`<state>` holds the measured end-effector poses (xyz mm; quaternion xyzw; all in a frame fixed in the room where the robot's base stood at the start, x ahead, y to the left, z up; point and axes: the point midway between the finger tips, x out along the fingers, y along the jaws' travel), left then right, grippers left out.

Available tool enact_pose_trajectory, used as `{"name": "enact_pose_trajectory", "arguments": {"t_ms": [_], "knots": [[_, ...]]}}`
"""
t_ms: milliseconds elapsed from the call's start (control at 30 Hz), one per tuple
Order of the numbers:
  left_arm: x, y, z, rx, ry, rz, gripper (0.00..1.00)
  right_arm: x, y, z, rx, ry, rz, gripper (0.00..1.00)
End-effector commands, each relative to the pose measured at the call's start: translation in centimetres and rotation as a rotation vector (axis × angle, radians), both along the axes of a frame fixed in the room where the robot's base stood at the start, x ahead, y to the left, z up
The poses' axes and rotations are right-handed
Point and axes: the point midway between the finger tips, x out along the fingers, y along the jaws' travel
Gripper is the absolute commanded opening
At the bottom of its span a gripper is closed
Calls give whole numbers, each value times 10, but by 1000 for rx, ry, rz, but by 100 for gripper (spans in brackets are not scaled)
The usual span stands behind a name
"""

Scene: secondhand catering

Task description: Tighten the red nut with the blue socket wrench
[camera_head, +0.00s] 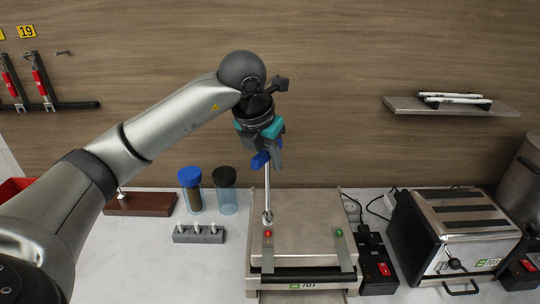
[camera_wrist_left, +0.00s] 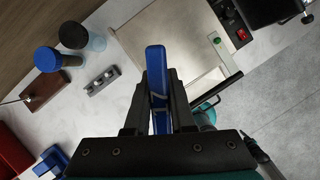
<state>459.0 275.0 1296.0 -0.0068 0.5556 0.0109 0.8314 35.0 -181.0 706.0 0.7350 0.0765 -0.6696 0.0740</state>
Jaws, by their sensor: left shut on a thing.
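The blue socket wrench (camera_head: 260,160) hangs from my left gripper (camera_head: 266,150), its metal shaft pointing down and the socket end low over the press-like steel appliance (camera_head: 300,215). The red nut (camera_head: 268,234) sits on a metal strip at the appliance's front left, just below the socket end in the picture. I cannot tell whether they touch. A green nut (camera_head: 338,233) sits on another strip to the right. In the left wrist view the blue handle (camera_wrist_left: 156,80) lies between the fingers of my shut left gripper (camera_wrist_left: 158,100). The red nut is hidden there.
A grey block with several white-topped pieces (camera_head: 198,234), a blue-lidded jar (camera_head: 190,188) and a black-lidded jar (camera_head: 225,190) stand left of the appliance. A black switch box (camera_head: 376,265) and a toaster (camera_head: 455,240) stand right. The counter's front left is bare.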

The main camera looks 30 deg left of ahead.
Motion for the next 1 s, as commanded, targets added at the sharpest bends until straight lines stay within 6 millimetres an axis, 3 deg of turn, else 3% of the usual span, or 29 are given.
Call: {"name": "enact_pose_trajectory", "arguments": {"t_ms": [200,1000], "knots": [[0,0,-16,0,-3,0,0,0,-4,-13,-5,1,2,50],[0,0,-26,0,-3,1,0,-1,-8,-23,-11,1,1,50]]}}
